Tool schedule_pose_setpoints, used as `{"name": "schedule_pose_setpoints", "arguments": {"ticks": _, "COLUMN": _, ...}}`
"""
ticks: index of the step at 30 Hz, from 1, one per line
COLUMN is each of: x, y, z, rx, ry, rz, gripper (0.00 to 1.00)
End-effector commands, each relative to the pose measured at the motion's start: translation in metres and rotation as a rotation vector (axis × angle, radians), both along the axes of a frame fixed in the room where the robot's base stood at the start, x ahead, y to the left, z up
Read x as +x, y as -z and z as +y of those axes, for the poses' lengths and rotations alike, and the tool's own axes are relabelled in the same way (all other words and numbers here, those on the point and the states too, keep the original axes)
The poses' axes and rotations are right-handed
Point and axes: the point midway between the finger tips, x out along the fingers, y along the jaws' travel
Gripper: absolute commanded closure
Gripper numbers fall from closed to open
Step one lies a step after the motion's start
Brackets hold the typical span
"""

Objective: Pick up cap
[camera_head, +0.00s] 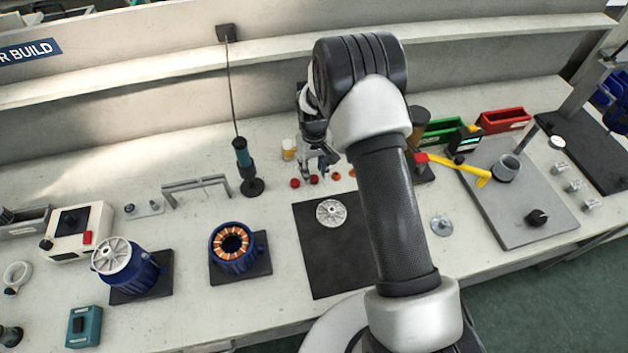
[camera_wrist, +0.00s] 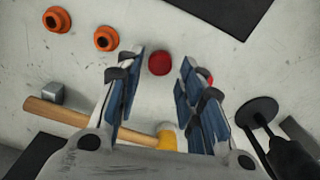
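Several small caps lie in a row on the bench. One red cap (camera_head: 314,180) is below my gripper (camera_head: 318,168) in the head view; in the wrist view this red cap (camera_wrist: 160,62) shows between and beyond the fingertips. A second red cap (camera_head: 295,183) lies to its left and is partly hidden behind a finger in the wrist view (camera_wrist: 209,77). Two orange ring-shaped pieces (camera_wrist: 106,38) lie on the other side. My gripper (camera_wrist: 163,68) is open and empty, its fingers spread on either side of the near red cap. Their height above it is hard to tell.
A black mat (camera_head: 313,257) with a silver disc (camera_head: 331,212) lies in front. A screwdriver on a round stand (camera_head: 252,187) is to the left. In the wrist view a wooden handle (camera_wrist: 54,111) and a grey block (camera_wrist: 53,93) lie near the fingers.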

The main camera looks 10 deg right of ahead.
Motion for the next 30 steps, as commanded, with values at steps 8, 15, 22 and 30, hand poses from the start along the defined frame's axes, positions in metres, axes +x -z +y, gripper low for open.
{"name": "schedule_pose_setpoints", "arguments": {"ticks": 8, "x": 0.000, "y": 0.025, "z": 0.000, "rx": 0.000, "ry": 0.000, "rz": 0.000, "gripper": 0.65}}
{"name": "schedule_pose_setpoints", "arguments": {"ticks": 15, "x": 0.000, "y": 0.025, "z": 0.000, "rx": 0.000, "ry": 0.000, "rz": 0.001, "gripper": 0.74}}
{"name": "schedule_pose_setpoints", "arguments": {"ticks": 22, "x": 0.000, "y": 0.025, "z": 0.000, "rx": 0.000, "ry": 0.000, "rz": 0.001, "gripper": 0.83}}
{"name": "schedule_pose_setpoints", "arguments": {"ticks": 30, "x": 0.000, "y": 0.024, "z": 0.000, "rx": 0.000, "ry": 0.000, "rz": 0.001, "gripper": 0.83}}
